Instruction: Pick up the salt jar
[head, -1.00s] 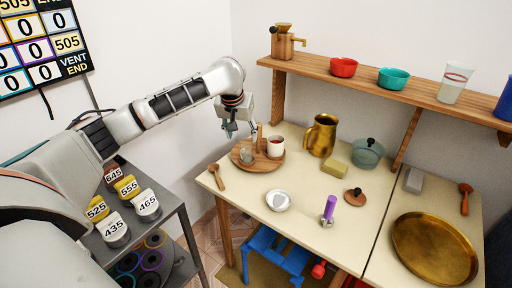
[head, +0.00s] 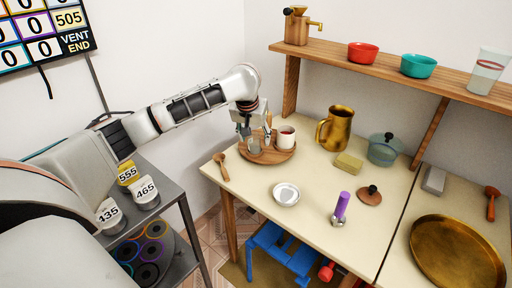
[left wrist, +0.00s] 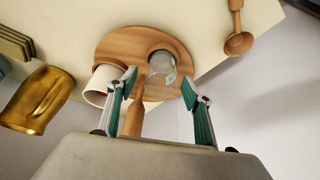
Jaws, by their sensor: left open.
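A small clear glass jar, which looks like the salt jar (head: 254,148), stands on a round wooden tray (head: 285,156) at the table's back left corner. In the left wrist view the jar (left wrist: 162,70) shows just beyond the fingertips, near the middle. My left gripper (head: 250,133) is open just above the jar, its fingers (left wrist: 160,86) apart with nothing clasped. I cannot tell whether a finger touches the jar. My right gripper is not in view.
A white cup (head: 286,137) and an upright wooden piece (left wrist: 135,112) stand close beside the jar on the tray. A wooden spoon (head: 221,166) lies left of the tray. A brass pitcher (head: 335,129) stands to the right. The shelf (head: 380,75) runs above.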

